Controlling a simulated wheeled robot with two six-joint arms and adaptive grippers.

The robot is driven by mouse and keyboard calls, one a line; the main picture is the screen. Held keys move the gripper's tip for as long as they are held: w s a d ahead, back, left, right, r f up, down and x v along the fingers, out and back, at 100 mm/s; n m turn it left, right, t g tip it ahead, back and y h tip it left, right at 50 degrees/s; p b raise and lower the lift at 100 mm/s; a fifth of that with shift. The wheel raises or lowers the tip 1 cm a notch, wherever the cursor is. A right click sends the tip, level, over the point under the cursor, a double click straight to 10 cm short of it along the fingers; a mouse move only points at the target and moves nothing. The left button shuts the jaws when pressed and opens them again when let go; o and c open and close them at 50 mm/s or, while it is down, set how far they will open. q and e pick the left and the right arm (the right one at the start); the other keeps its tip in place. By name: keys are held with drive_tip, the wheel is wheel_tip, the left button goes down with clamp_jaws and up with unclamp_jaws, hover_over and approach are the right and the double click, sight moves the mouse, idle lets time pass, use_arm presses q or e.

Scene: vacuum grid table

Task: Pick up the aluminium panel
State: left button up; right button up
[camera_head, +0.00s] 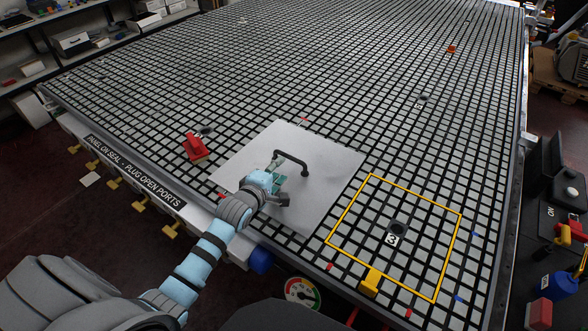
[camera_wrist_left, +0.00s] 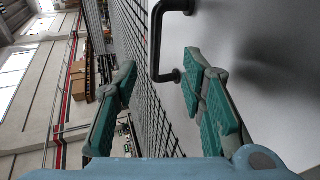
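The aluminium panel (camera_head: 335,165) lies flat on the grid table, a plain grey square sheet with a black bar handle (camera_head: 303,162) near its middle. My left gripper (camera_head: 281,178) is over the panel, close beside the handle's near side. In the left wrist view, its two green-padded fingers (camera_wrist_left: 162,86) are apart with nothing clamped between them. The handle (camera_wrist_left: 156,40) shows ahead of the fingertips, and the panel (camera_wrist_left: 260,60) fills the right side. Whether a fingertip touches the panel cannot be told. My right gripper is not in view.
The grid table (camera_head: 370,70) is mostly clear. A yellow outlined square (camera_head: 461,214) marked 3 has a dark port (camera_head: 398,228). A red block (camera_head: 195,147) stands left of the panel, a yellow block (camera_head: 370,283) at the near edge. A gauge (camera_head: 302,291) sits below.

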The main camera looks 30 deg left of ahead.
sight(289, 158)
use_arm(q)
drive_tip(key=b+x, duration=0.2)
drive_tip(key=x, duration=0.5)
drive_tip(key=shift+w, duration=0.15)
drive_tip(key=shift+w+r, duration=0.1)
drive_tip(key=shift+w, duration=0.1)
drive_tip(key=shift+s+r, duration=0.1)
drive_tip(key=shift+s, duration=0.05)
drive_tip(key=shift+c, duration=0.3)
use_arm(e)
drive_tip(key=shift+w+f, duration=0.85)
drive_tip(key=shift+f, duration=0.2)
use_arm(q)
clamp_jaws()
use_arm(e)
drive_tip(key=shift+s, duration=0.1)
use_arm(q)
drive_tip(key=shift+r, duration=0.1)
